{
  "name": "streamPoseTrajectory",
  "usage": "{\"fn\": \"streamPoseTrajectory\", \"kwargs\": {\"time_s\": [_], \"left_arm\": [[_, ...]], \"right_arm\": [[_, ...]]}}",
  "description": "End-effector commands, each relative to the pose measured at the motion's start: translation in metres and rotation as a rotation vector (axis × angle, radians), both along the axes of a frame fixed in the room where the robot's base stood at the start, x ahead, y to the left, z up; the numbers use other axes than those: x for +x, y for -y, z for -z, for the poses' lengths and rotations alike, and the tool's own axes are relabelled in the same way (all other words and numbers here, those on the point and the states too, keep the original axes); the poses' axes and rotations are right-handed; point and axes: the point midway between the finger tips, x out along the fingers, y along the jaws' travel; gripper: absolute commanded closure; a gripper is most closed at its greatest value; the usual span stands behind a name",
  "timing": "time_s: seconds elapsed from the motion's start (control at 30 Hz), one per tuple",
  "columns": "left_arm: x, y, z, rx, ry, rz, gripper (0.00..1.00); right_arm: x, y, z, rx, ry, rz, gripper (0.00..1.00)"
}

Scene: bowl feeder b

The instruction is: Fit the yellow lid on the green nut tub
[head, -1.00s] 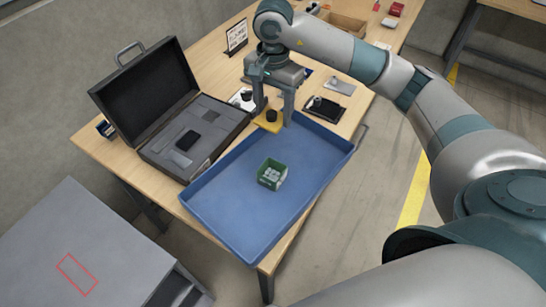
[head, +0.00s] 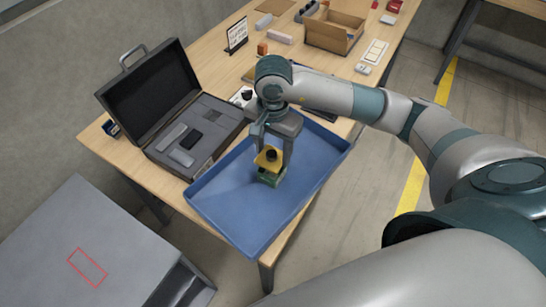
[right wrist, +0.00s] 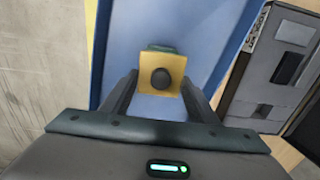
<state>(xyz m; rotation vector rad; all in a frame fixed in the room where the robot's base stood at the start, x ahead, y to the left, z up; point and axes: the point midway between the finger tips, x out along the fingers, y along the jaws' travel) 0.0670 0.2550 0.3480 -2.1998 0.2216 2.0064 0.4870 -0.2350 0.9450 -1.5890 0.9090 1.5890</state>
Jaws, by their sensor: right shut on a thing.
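The yellow lid (head: 264,160) is square with a black knob on top. My right gripper (head: 272,157) is shut on it, a finger at either side. The green nut tub (head: 271,179) stands in the blue tray, directly below the lid in the head view. The lid hides the tub's top, so I cannot tell whether they touch. In the right wrist view the lid (right wrist: 149,66) sits between my fingers, and a green edge of the tub (right wrist: 160,47) shows just beyond it. My left gripper is not in view.
The blue tray (head: 228,222) has low walls and is otherwise empty. An open black case (head: 150,90) stands left of it on the wooden table. A cardboard box (head: 333,32) and small items lie at the back. A grey cabinet (head: 90,240) is at lower left.

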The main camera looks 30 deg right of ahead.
Motion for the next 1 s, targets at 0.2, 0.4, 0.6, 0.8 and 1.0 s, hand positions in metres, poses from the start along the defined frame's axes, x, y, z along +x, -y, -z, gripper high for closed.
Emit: {"fn": "streamPoseTrajectory", "kwargs": {"time_s": [0.2,0.4,0.6,0.8,1.0], "left_arm": [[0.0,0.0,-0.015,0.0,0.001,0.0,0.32],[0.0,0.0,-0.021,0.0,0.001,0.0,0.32],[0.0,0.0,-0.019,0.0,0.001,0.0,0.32],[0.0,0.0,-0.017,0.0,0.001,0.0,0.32],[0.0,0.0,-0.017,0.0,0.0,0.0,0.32]], "right_arm": [[-0.001,0.0,0.02,0.001,-0.005,0.001,0.68],[-0.001,0.0,0.037,0.0,-0.001,-0.001,0.68],[0.0,0.0,0.038,0.0,0.0,-0.001,0.68],[0.0,0.0,0.04,0.0,0.0,-0.001,0.41],[0.0,0.0,0.039,0.0,0.0,-0.001,0.27]]}}
